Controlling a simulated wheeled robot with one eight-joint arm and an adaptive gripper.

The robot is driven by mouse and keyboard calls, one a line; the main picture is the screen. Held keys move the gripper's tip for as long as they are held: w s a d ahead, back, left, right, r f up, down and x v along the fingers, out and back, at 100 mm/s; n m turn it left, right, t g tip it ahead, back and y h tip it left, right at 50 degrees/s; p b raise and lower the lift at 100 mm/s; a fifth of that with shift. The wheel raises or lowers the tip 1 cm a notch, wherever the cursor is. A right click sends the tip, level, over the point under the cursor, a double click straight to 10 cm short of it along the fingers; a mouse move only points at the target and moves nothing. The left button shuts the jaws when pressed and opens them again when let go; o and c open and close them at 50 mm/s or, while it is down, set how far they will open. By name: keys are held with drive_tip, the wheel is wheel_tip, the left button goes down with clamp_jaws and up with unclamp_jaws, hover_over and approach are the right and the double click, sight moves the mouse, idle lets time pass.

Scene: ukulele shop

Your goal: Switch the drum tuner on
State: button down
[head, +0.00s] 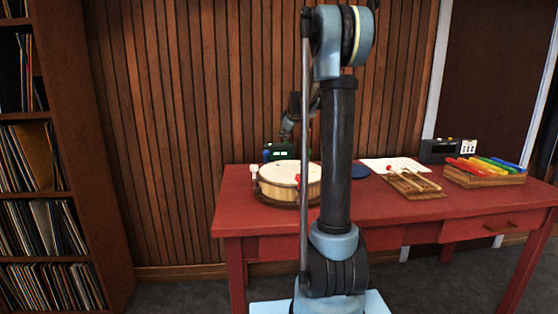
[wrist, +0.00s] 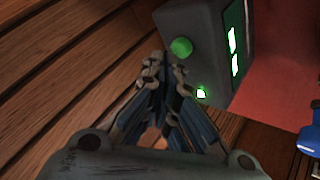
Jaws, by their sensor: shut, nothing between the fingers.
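The drum tuner (head: 278,152) is a small dark box behind the drum at the table's back left. In the wrist view the drum tuner (wrist: 196,22) fills the top middle, with a lit green display (wrist: 235,50), a round green button (wrist: 181,47) and a small bright green light (wrist: 201,93). My gripper (wrist: 158,64) is shut and empty. Its fingertips are close beside the green button's left side in the picture; I cannot tell if they touch the box. In the head view my arm hides part of the gripper and the tuner's right side.
A drum (head: 272,178) stands in front of the tuner on the red table (head: 420,213). To the right are a blue disc (head: 360,171), mallets on a wooden board (head: 415,192), a coloured xylophone (head: 484,172) and another dark device (head: 437,150). A wood-slat wall (head: 180,120) rises behind.

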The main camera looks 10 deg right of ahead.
drive_tip(key=shift+r, duration=2.85)
